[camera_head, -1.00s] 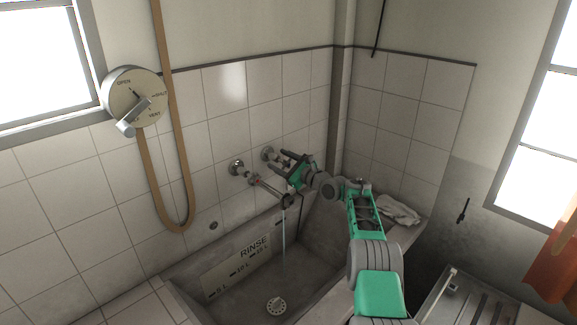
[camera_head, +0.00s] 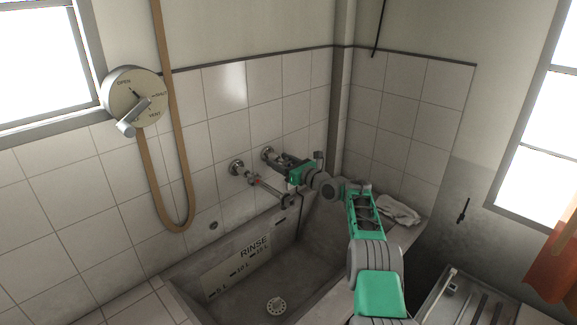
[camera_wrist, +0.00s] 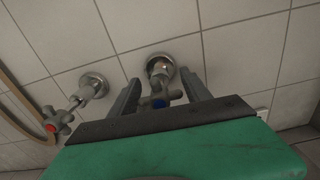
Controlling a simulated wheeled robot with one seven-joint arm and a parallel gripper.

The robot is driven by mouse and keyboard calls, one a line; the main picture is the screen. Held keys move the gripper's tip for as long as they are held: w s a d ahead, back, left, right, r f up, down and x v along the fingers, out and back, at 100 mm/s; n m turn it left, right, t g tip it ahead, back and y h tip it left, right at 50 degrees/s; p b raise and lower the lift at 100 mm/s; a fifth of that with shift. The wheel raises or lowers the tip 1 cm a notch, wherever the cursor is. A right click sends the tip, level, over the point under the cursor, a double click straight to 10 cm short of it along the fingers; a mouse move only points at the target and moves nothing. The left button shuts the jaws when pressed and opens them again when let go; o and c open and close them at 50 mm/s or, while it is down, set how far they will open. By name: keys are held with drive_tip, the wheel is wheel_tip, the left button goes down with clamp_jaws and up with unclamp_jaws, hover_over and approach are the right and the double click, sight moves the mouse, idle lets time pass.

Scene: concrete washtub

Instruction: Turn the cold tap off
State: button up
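The cold tap (camera_wrist: 160,70) comes out of the tiled wall, and its cross handle with a blue centre (camera_wrist: 158,103) shows in the wrist view. My gripper (camera_wrist: 160,78) has its two fingers apart, one on each side of that handle; I cannot tell whether they touch it. In the head view my gripper (camera_head: 286,161) covers most of the cold tap. The hot tap, with a red-centred handle (camera_wrist: 52,126), is to the left and apart from the gripper. The spout (camera_head: 284,199) shows no water stream.
The concrete washtub (camera_head: 215,301) lies below the taps, with a drain (camera_head: 276,306) and a RINSE plate (camera_head: 240,268). A dial (camera_head: 135,97) and brown hose (camera_head: 150,185) are on the left wall. A cloth (camera_head: 398,210) lies at the tub's right.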

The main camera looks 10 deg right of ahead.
sight(289, 164)
drive_tip(key=shift+o, duration=1)
drive_tip(key=shift+s+d+r, duration=0.1)
drive_tip(key=shift+s+d, duration=0.05)
drive_tip(key=p+v, duration=0.3)
drive_tip(key=v, duration=0.2)
drive_tip(key=shift+s+d, duration=0.2)
drive_tip(key=shift+s, duration=0.1)
drive_tip(key=shift+s+d, duration=0.2)
drive_tip(key=shift+s, duration=0.2)
